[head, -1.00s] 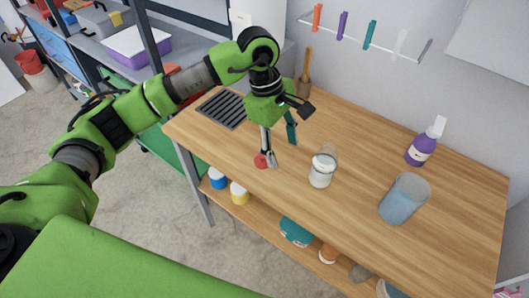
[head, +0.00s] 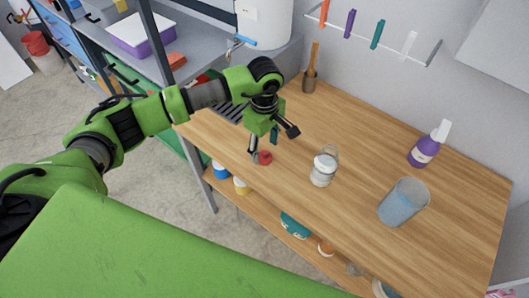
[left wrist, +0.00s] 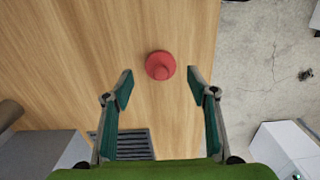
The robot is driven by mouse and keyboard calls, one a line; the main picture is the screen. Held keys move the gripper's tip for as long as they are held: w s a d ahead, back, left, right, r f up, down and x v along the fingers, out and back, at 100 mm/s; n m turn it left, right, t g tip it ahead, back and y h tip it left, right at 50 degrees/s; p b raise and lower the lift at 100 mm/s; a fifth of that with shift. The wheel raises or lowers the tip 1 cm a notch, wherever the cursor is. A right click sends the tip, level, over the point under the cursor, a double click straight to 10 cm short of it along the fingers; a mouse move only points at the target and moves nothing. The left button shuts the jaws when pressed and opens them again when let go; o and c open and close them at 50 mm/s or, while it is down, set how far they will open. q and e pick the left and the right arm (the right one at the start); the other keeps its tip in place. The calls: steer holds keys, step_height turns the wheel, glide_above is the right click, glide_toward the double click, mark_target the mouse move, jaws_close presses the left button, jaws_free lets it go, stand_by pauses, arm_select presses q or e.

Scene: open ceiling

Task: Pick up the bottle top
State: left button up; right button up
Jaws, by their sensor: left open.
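The red bottle top (head: 265,157) lies on the wooden table (head: 300,125) near its front left edge. In the left wrist view the bottle top (left wrist: 160,66) shows as a round red disc with a raised knob, just beyond and between the two fingertips. My left gripper (head: 263,148) is above the table at the bottle top, pointing down. Its fingers (left wrist: 159,84) are spread apart with nothing between them. In the head view a finger stands just left of the bottle top; I cannot tell whether they touch. My right gripper is in neither view.
A glass jar (head: 323,168) with a wire handle stands right of the gripper. A clear tumbler (head: 403,203) and a purple spray bottle (head: 424,150) stand farther right. A brush holder (head: 310,82) is at the back. A dark grate (left wrist: 134,144) lies near the gripper.

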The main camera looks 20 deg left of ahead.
mark_target(264, 152)
arm_select(q)
step_height(264, 152, down, 2)
steer(key=shift+s+f+p, duration=0.1)
steer(key=shift+s+p, duration=0.05)
steer(key=shift+p, duration=0.25)
steer(key=shift+f, duration=0.55)
steer(key=c, duration=0.8)
steer(key=shift+r, duration=0.1)
